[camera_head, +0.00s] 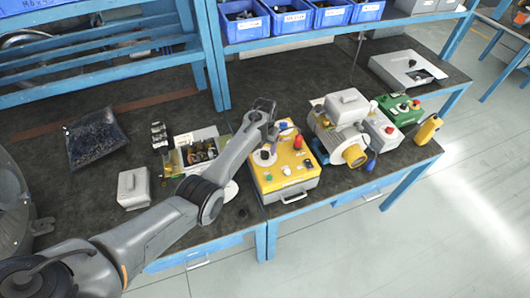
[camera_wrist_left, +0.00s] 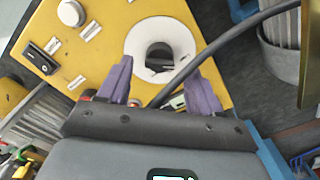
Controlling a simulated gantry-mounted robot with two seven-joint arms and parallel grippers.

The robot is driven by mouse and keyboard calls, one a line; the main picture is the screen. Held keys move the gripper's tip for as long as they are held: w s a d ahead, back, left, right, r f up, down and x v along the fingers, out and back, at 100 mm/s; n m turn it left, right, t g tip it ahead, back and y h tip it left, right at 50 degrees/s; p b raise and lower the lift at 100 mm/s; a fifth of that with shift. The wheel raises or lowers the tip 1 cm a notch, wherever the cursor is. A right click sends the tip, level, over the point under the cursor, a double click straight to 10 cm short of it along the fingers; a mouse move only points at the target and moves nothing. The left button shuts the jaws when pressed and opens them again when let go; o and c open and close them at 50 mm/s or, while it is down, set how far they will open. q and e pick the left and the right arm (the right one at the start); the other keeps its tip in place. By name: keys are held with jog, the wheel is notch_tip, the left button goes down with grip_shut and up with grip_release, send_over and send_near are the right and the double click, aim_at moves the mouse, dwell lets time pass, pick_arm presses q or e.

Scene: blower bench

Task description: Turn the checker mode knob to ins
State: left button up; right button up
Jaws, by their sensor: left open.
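The yellow checker box (camera_head: 292,181) stands on the bench in the head view, and its yellow panel (camera_wrist_left: 105,30) fills the upper part of the left wrist view. A white round dial (camera_head: 264,157) is on the panel's left side. In the wrist view a white ring (camera_wrist_left: 142,33) surrounds a dark knob (camera_wrist_left: 160,58); its label and pointer are too small to read. My left gripper (camera_wrist_left: 160,80) is open, its two purple fingers apart below the ring, with the knob ahead between them. I cannot tell whether they touch it. My right gripper is out of view.
A black cable (camera_wrist_left: 225,47) crosses the wrist view near the fingers. On the box are a red knob (camera_head: 298,142) and a front handle (camera_head: 294,198). The blower (camera_head: 340,135) stands close at its right; an open parts tray (camera_head: 190,152) is at its left.

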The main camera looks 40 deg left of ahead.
aim_at(265, 152)
pick_arm(q)
jog(key=shift+f+b, duration=0.3)
jog(key=shift+f, duration=1.3)
jog(key=shift+c, duration=0.2)
jog(key=c, duration=1)
